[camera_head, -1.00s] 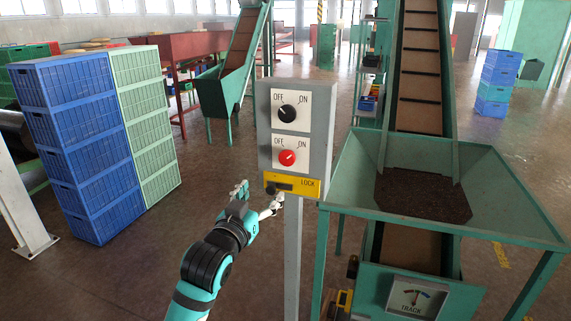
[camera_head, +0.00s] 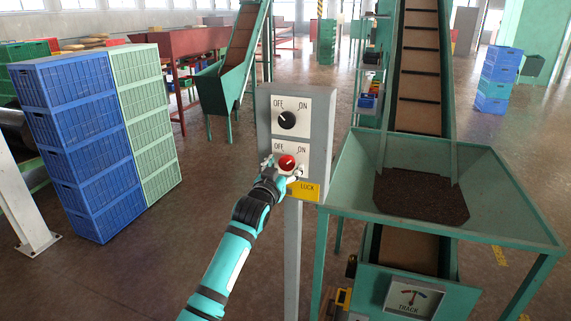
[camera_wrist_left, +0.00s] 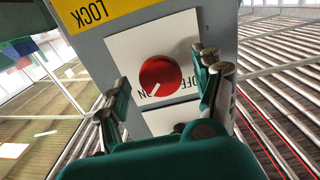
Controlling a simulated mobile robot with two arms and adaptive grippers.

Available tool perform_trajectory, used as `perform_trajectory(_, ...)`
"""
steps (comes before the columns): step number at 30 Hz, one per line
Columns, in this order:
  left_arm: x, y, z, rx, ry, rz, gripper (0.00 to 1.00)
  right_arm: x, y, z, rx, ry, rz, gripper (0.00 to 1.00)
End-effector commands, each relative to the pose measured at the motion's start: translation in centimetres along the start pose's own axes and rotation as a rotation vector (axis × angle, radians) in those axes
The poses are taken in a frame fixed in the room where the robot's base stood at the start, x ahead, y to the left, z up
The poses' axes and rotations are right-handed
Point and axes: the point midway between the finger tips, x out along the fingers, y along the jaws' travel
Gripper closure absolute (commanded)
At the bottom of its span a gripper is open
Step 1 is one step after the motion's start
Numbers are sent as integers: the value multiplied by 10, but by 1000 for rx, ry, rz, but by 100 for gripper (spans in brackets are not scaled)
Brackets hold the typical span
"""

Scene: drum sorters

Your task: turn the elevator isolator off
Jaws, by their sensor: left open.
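A grey switch box (camera_head: 321,120) on a post carries two OFF/ON rotary knobs. The black upper knob (camera_head: 288,119) points up-left toward OFF. The red lower knob (camera_head: 287,162) also shows in the left wrist view (camera_wrist_left: 160,72), where its white mark points at ON. No label naming the elevator isolator is readable. My left gripper (camera_head: 283,171) is open at the red knob, fingers on either side of it. I cannot tell whether they touch it. It hides part of the lower plate and lock strip. My right gripper is not in view.
A yellow LOCK strip (camera_head: 308,191) sits below the knobs. A green hopper (camera_head: 345,190) with dark material stands close on the right, with a TRACK dial (camera_head: 413,298) below. Blue crates (camera_head: 75,140) and green crates (camera_head: 147,120) are stacked at left.

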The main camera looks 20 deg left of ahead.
Motion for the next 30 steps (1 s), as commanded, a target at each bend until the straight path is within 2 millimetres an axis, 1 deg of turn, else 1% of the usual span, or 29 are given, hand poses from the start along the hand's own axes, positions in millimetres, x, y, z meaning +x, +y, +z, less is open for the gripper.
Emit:
perform_trajectory(4,8,0,0,0,0,1,32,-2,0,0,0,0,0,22)
perform_trajectory(13,9,0,0,0,0,1,32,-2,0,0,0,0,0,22)
perform_trajectory(24,9,0,0,0,0,1,80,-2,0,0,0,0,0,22)
perform_trajectory(26,9,0,0,0,0,1,88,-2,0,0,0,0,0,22)
perform_trajectory(30,9,0,0,-5,0,1,88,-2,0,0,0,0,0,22)
